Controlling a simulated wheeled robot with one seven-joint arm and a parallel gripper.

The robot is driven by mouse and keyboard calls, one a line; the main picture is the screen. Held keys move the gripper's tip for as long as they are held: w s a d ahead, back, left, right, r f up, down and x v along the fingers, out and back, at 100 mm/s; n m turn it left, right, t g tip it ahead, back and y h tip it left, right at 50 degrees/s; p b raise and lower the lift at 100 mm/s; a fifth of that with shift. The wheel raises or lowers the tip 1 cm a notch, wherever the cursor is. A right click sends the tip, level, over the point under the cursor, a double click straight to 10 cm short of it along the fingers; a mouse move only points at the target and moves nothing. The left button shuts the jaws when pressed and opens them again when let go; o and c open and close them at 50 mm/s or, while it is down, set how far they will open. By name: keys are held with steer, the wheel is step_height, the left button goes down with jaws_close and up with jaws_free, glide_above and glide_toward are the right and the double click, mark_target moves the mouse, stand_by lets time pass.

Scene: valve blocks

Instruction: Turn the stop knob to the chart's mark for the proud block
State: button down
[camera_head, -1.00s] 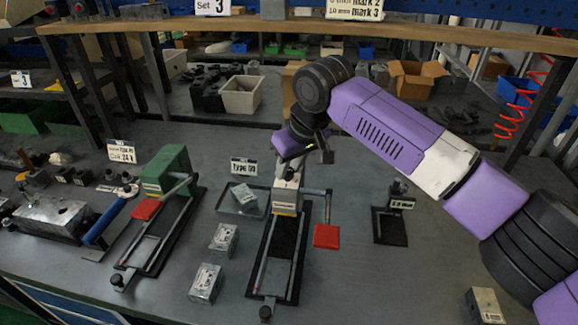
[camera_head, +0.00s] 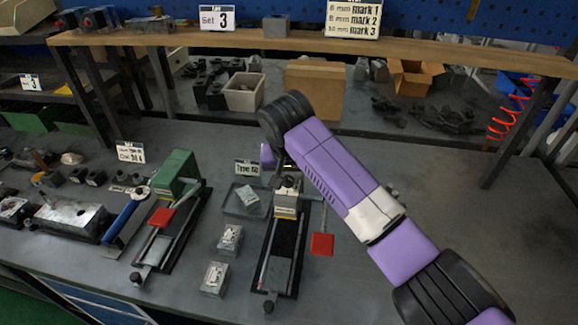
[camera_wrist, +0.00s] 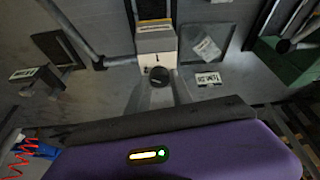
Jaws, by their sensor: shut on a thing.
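The middle fixture (camera_head: 286,212) has a dark rail, a red paddle (camera_head: 321,244) and a yellow label. The stop knob (camera_wrist: 160,76) is a dark round knob at the fixture's back end in the wrist view, beside a white plate with a small dark mark. My gripper (camera_head: 282,168) is at that end, shut on the stop knob; its fingertips are mostly hidden. The chart (camera_head: 352,17) on the shelf reads 6 mm mark 1, 8 mm mark 2, 10 mm mark 3. Metal blocks stand left of the fixture (camera_head: 230,238) (camera_head: 215,279); I cannot tell which is proud.
A tray (camera_head: 235,208) with another block lies left of the fixture, by a type sign (camera_head: 247,168). A green fixture (camera_head: 176,172) with a blue-handled tool (camera_head: 118,221) stands further left. A Set 3 sign (camera_head: 217,17) is on the shelf. The bench's right side is mostly clear.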

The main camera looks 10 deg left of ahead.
steer(key=m+h+p, duration=0.1)
steer(key=m, duration=0.2)
steer(key=shift+a+r, duration=0.1)
steer(key=shift+a, duration=0.05)
steer(key=m+h, duration=0.1)
steer(key=m, duration=0.1)
steer(key=shift+m, duration=0.3)
steer(key=m+h+b, duration=0.1)
steer(key=m, duration=0.2)
steer(key=shift+w+a+m+g+b, duration=0.1)
steer(key=shift+m+g+b, duration=0.25)
steer(key=shift+m+g, duration=0.05)
steer(key=shift+m+h+b, duration=0.4)
steer(key=shift+m+b, duration=0.05)
steer(key=shift+m, duration=0.15)
steer(key=shift+g, duration=0.3)
steer(key=shift+w, duration=0.1)
steer(key=c, duration=1.1)
jaws_free()
steer(key=shift+c, duration=0.2)
steer(key=b+v, duration=0.1)
steer(key=v, duration=0.6)
steer(key=shift+r, duration=0.35)
